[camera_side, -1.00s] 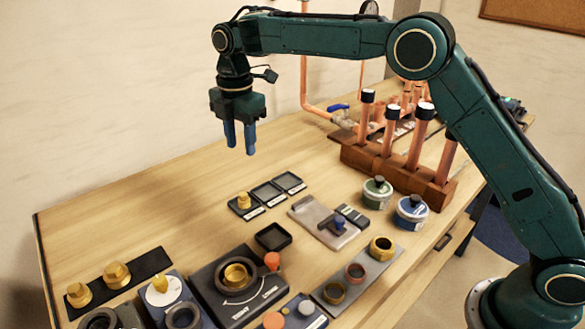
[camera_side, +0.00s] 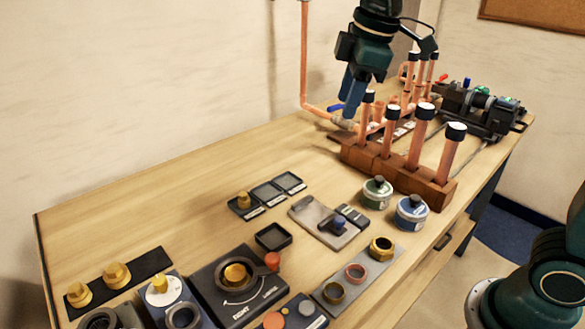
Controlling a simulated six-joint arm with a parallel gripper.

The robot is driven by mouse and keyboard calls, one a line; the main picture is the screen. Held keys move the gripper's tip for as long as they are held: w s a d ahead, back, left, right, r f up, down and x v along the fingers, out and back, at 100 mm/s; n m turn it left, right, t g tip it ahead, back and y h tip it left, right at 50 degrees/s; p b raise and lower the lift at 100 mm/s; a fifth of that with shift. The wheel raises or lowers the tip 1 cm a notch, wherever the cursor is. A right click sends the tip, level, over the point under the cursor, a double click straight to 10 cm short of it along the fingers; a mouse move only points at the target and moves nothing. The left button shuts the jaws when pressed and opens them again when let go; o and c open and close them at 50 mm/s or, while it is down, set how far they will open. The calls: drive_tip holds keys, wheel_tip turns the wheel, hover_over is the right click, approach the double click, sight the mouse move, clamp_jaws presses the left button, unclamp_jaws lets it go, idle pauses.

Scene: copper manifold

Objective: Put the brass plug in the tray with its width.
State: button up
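A small brass plug (camera_side: 244,199) stands in the left compartment of a row of three small black trays (camera_side: 268,194) with white labels in front. Two larger brass hex pieces (camera_side: 116,274) sit on a black strip at the front left. Another brass piece (camera_side: 235,273) sits in the round socket of a dark fixture, and one more (camera_side: 160,283) is on a white dial. I cannot tell which of these is the task's plug. My gripper (camera_side: 349,112) is high up by the copper pipes, fingers pointing down and slightly apart, with nothing seen between them.
An empty black square tray (camera_side: 273,237) lies behind the fixture. A grey strip (camera_side: 372,270) holds several rings. Two tins (camera_side: 411,212) and a wooden block (camera_side: 392,172) with upright copper pipes stand at right. The back left of the table is clear.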

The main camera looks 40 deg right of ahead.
drive_tip(key=s+d+f+m+t, duration=0.1)
drive_tip(key=s+f+m, duration=0.1)
drive_tip(key=s, duration=0.4)
drive_tip(key=s+d+f+m, duration=0.2)
drive_tip(key=s+m, duration=0.2)
drive_tip(key=s, duration=0.3)
drive_tip(key=s+d+f+m+t, duration=0.1)
drive_tip(key=s+d+f+m, duration=0.1)
drive_tip(key=s, duration=0.5)
drive_tip(key=shift+f+m+t, duration=0.25)
drive_tip(key=shift+m+t, duration=0.05)
drive_tip(key=shift+m, duration=0.6)
drive_tip(key=shift+w, duration=0.1)
